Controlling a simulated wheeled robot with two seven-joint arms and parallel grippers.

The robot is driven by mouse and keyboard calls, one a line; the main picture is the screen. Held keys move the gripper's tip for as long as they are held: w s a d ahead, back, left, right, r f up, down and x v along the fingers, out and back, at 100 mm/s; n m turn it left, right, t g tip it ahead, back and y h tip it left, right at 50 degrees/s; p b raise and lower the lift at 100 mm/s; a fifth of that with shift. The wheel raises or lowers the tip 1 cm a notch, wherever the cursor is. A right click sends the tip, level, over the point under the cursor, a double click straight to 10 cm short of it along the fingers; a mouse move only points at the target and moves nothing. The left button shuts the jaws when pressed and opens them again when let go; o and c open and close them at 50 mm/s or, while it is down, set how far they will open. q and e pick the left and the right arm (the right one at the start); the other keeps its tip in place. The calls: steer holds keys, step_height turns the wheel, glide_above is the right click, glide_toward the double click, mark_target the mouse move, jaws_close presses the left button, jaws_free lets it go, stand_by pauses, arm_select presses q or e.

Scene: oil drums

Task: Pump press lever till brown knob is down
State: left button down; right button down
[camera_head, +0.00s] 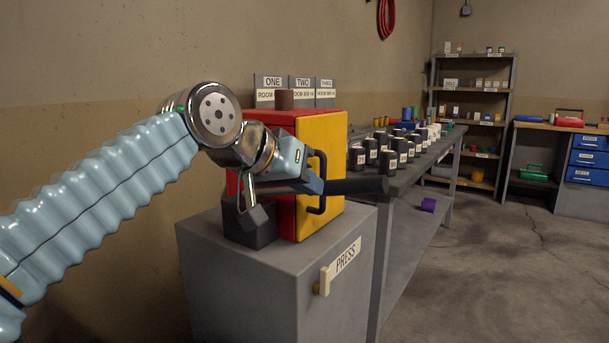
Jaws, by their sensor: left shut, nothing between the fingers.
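The red and yellow press (322,140) stands on a grey cabinet (250,285) with a "PRESS" label (346,257). The brown knob (285,99) sticks up from the top of its red body. The dark press lever (358,187) lies nearly level across the press front, its thick end pointing right. A dark block (250,225) stands at its left end. My left gripper (316,184) is at the lever's middle, in front of the press; its fingers look shut and hold nothing. I cannot tell whether it touches the lever. It hides part of the press and lever. My right gripper is out of view.
A black handle (318,182) sits on the press's yellow side. Signs ONE, TWO and THREE (300,88) stand behind. A grey bench (405,178) with several dark canisters (388,161) is to the right. Shelves (473,112) stand at the back. The right floor is mostly clear.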

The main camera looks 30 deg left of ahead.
arm_select(q)
steer(key=v, duration=1)
steer(key=shift+d, duration=0.25)
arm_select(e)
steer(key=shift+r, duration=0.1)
